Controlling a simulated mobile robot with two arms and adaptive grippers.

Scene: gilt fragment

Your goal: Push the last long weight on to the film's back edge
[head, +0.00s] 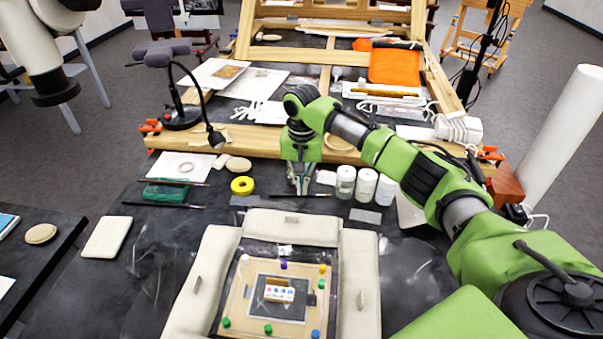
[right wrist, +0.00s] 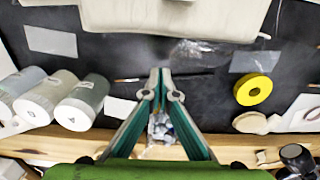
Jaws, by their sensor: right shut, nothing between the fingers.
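Three long cream weights lie around the film (head: 285,252), a clear glossy sheet over a square frame: one on the left (head: 203,278), one on the right (head: 360,285) and one across the back (head: 290,228). The back weight also shows at the top of the right wrist view (right wrist: 170,18). I cannot tell how far it overlaps the film's edge. My right gripper (head: 299,188) points down behind the back weight, apart from it, with its green fingertips (right wrist: 160,74) shut and empty. My left gripper is not in view.
White jars (head: 366,186) stand right of my right gripper. A wooden beam (head: 240,140) crosses behind. A thin brush (head: 300,195) lies near the fingertips.

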